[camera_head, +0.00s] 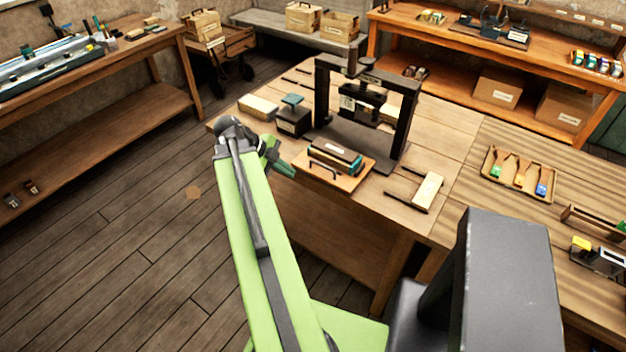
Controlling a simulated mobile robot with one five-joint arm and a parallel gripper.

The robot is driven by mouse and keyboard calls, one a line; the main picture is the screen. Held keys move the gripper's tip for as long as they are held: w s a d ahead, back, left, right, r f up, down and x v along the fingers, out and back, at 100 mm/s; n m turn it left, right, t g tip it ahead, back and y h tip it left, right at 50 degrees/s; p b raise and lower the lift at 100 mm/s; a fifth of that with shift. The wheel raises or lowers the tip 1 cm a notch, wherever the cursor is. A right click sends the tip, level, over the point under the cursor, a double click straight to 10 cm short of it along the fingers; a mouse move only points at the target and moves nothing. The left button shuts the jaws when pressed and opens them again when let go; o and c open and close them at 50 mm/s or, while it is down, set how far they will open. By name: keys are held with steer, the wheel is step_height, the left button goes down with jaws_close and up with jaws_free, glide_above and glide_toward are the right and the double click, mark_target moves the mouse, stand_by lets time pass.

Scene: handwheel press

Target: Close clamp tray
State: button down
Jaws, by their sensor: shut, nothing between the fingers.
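The clamp tray (345,182) is a flat wooden board with a dark handle (320,167) on its front part. It sticks out toward the table's front edge from the dark handwheel press (405,118). A dark, teal and red block lies on the tray. My green arm reaches up from the bottom of the picture. My gripper (280,166) is shut and empty, just left of the tray near the table's front edge. It looks apart from the handle. The arm's end partly hides the fingers.
A black box with a teal item (293,120) and a pale block (258,107) stand left of the press. Another pale block (428,189) lies to the right of the tray. A tool tray (518,185) lies farther right. Open floor is on the left.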

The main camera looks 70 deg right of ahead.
steer(key=s+d+f+b, duration=0.4)
steer(key=d+f+b, duration=0.1)
steer(key=s+d+f+b, duration=0.1)
steer(key=d+f+b, duration=0.1)
steer(key=f+b, duration=0.1)
steer(key=shift+s+d, duration=0.25)
steer(key=shift+s, duration=0.15)
